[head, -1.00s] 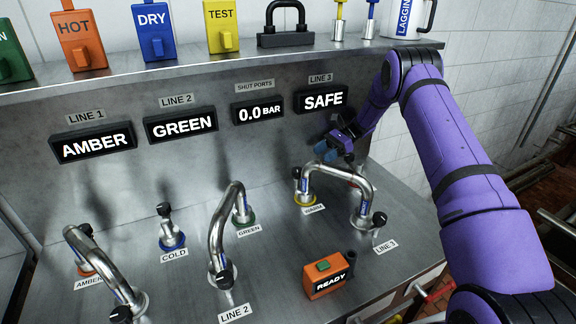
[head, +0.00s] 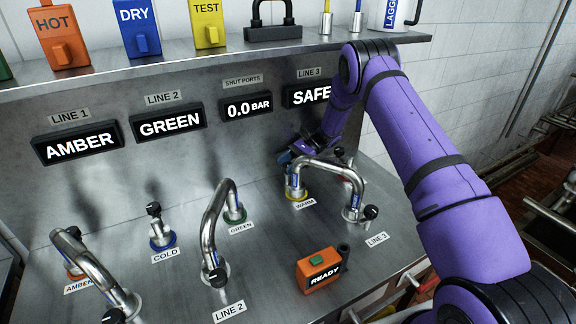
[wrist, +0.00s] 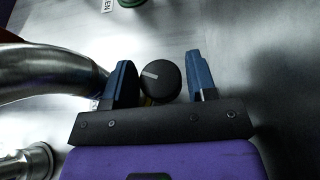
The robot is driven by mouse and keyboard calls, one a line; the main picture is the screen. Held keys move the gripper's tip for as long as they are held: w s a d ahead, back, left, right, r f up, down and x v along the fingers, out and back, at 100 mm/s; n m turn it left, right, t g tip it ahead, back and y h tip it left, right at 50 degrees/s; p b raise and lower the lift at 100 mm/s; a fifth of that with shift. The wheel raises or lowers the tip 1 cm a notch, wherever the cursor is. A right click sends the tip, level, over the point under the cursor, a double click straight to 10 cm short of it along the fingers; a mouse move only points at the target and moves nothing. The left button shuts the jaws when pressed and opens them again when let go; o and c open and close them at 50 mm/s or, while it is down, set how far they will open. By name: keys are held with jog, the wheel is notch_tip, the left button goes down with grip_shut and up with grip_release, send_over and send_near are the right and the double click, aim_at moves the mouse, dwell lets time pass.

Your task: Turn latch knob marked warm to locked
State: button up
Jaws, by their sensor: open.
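The warm station has a yellow-ringed base (head: 298,194) and a WARM label (head: 305,204), with a bent steel pipe joined to it. In the wrist view its black round latch knob (wrist: 160,80), with a pale line on top, shows between my fingers. My gripper (wrist: 163,80) is open, its blue fingers on either side of the knob. The left finger is close to the knob; a wider gap shows on the right. I cannot tell whether either finger touches. In the head view my gripper (head: 289,156) is above the yellow base and hides the knob.
The bent pipe (wrist: 45,75) runs close left of my gripper in the wrist view. The cold knob (head: 154,210) and line 2 pipe (head: 212,225) stand further left. An orange READY box (head: 318,270) sits in front. The line 3 display (head: 307,94) reads SAFE.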

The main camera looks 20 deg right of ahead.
jog(key=c, duration=0.6)
jog(key=shift+a+m+t, duration=0.1)
jog(key=shift+m+t, duration=1.4)
jog(key=shift+t, duration=0.2)
jog(key=shift+c, duration=0.2)
jog(key=o, duration=0.6)
jog(key=shift+o, duration=0.2)
jog(key=v, duration=1.1)
jog(key=shift+f, duration=0.25)
